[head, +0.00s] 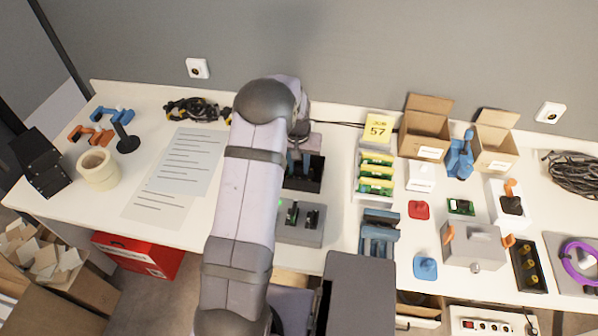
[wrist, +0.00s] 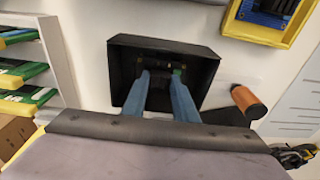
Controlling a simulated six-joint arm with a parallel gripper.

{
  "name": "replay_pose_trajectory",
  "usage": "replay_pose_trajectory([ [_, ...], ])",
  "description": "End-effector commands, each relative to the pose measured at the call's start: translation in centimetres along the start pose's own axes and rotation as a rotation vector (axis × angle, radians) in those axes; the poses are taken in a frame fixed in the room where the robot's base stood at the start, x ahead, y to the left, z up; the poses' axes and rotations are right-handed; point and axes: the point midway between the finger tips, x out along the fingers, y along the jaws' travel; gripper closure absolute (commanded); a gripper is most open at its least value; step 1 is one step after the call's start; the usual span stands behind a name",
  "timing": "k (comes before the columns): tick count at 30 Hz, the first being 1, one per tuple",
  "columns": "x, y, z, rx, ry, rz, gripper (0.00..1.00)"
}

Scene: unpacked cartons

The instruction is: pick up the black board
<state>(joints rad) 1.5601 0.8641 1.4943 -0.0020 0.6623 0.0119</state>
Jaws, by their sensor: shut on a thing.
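A black open box (head: 303,187) stands in the middle of the table, beside my arm. It also shows in the wrist view (wrist: 206,75). My gripper (wrist: 161,73) reaches down into it with two blue fingers, which also show in the head view (head: 299,163). The fingers are shut on a thin dark piece, which looks like the black board (wrist: 158,70), with small gold and green spots. Most of the board is lost against the dark box. I cannot tell whether it touches the bottom. In the head view it cannot be made out.
A grey device (head: 300,234) with upright parts stands in front of the box. A white rack of green boards (head: 376,172) stands to the right; cartons (head: 424,138) stand behind. Paper sheets (head: 187,160) lie left of my arm. An orange-ended cylinder (wrist: 249,102) is close to the box.

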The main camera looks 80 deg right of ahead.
Motion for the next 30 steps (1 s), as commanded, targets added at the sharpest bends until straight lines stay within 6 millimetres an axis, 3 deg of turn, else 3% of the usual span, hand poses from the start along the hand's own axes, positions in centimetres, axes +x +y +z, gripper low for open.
replay_pose_trajectory([
  [10,-1.1,0.0,-0.2,0.0,0.004,0.0,0.99],
  [24,-8.3,0.0,-1.1,0.0,0.004,0.0,0.99],
  [30,-9.8,0.0,-1.2,0.0,0.001,0.0,0.99],
])
